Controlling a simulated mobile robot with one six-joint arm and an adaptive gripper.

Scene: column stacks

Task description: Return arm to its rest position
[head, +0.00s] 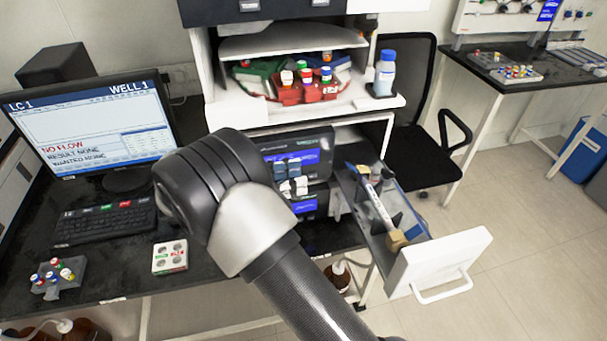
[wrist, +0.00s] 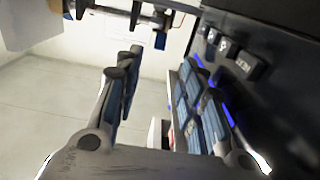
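My arm's dark elbow and silver link cross the middle of the head view and hide my gripper there. In the wrist view my gripper (wrist: 163,72) has its two blue-padded fingers apart, with no object visibly held. Its right finger overlaps a row of blue blocks on a dark instrument (wrist: 255,95), so I cannot tell whether it touches it. The instrument (head: 310,150) also shows in the head view, just right of my elbow.
An open drawer (head: 440,262) at right holds a column with a brass end (head: 397,240). A monitor (head: 95,125), keyboard (head: 105,222), white vial block (head: 170,257) and grey vial rack (head: 58,278) stand at left. A shelf above holds a red rack (head: 305,92) and bottle (head: 385,72).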

